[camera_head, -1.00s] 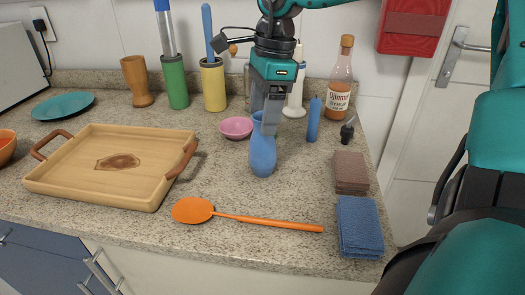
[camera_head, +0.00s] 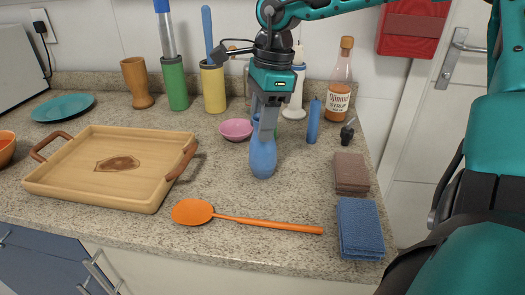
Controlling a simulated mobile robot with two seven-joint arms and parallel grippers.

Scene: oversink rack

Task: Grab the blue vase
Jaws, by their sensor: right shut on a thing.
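The blue vase (camera_head: 263,160) stands upright on the speckled counter, right of the pink bowl. My right gripper (camera_head: 268,122) comes down from above and is shut on the vase's neck. Its fingers hide part of the neck and rim. The vase's base appears to be on the counter, or very close to it. My left gripper is not in view.
A pink bowl (camera_head: 236,129) sits just behind the vase. A wooden tray (camera_head: 95,190) lies to the left and an orange spoon-like utensil (camera_head: 265,223) in front. A blue candle-like object (camera_head: 313,121), syrup bottle (camera_head: 338,95), brown stack (camera_head: 351,171) and blue cloth (camera_head: 360,228) stand right.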

